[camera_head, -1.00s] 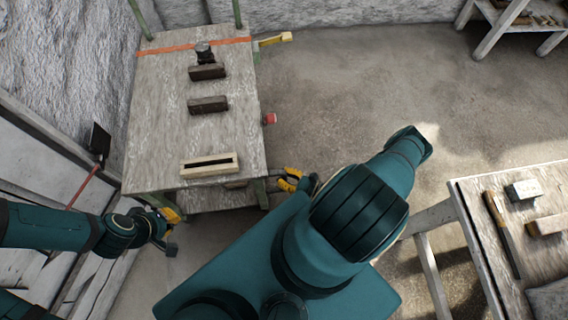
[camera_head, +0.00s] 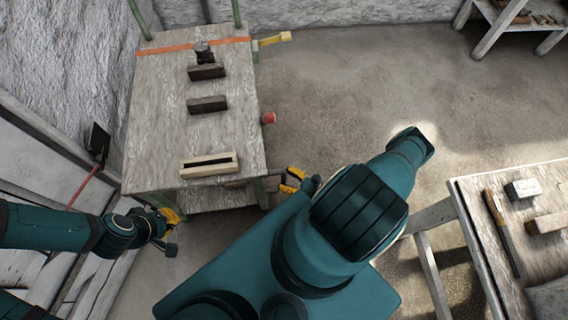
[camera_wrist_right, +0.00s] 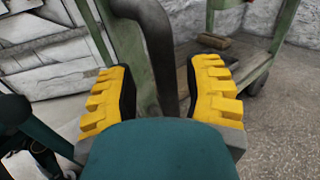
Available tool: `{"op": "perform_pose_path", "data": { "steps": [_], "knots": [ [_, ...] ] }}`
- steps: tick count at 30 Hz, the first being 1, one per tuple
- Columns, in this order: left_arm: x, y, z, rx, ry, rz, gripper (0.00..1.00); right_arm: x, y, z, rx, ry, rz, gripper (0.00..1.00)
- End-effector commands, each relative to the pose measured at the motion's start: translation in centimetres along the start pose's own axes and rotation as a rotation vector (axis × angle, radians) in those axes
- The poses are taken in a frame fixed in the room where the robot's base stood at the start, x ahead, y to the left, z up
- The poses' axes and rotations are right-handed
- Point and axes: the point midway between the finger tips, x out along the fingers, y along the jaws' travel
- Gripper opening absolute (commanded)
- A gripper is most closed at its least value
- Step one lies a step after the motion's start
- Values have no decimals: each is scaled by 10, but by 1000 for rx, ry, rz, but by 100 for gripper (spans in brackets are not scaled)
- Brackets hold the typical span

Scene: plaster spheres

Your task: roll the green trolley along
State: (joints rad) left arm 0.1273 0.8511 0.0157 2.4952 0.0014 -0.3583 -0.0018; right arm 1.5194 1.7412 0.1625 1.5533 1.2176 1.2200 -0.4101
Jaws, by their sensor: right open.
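The green trolley (camera_head: 150,110) has a worn wooden top, an orange stripe at its far end and green posts. It stands at the upper left in the head view. My left gripper (camera_head: 172,216) is at its near left corner; whether its yellow fingers close on anything is hidden. My right gripper (camera_head: 292,180) is at the near right corner. In the right wrist view, the yellow fingers of my right gripper (camera_wrist_right: 160,95) are apart, with a dark curved bar (camera_wrist_right: 158,50) showing between them. A green post (camera_wrist_right: 125,45) stands just left of the bar.
On the trolley top are two dark blocks (camera_head: 207,105), a small dark item (camera_head: 203,50) and a wooden frame (camera_head: 208,165). A workbench (camera_head: 470,210) stands at the right and another table (camera_head: 493,35) at the back right. The wall is close on the left.

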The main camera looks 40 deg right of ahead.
Motion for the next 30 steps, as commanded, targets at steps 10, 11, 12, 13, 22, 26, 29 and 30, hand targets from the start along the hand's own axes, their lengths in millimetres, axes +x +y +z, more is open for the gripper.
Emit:
{"op": "perform_pose_path", "data": {
  "steps": [10, 11, 12, 13, 22, 26, 29, 30],
  "knots": [
    [0, 0, 0, 0, 0, 0, 0, -54, -2, -1, -2, 6, -4, 52],
    [0, 0, 0, 0, 0, 0, 0, -57, -2, -1, -2, 5, -4, 52],
    [0, 0, 0, 0, 0, 0, 0, -60, -1, 0, -1, 4, -4, 52],
    [0, 0, 0, 0, 0, 0, 0, -63, -1, 0, -1, 3, -4, 52],
    [0, 0, 0, 0, 0, 0, 0, -71, 0, 0, 1, 2, -2, 52],
    [0, 0, 0, 0, 0, 0, 0, -71, 0, 0, 0, 1, -2, 52],
    [0, 0, 0, 0, 0, 0, 0, -71, 0, 0, 0, 1, -2, 52],
    [0, 0, 0, 0, 0, 0, 0, -71, 0, 0, 0, 1, -2, 52]
  ]
}}
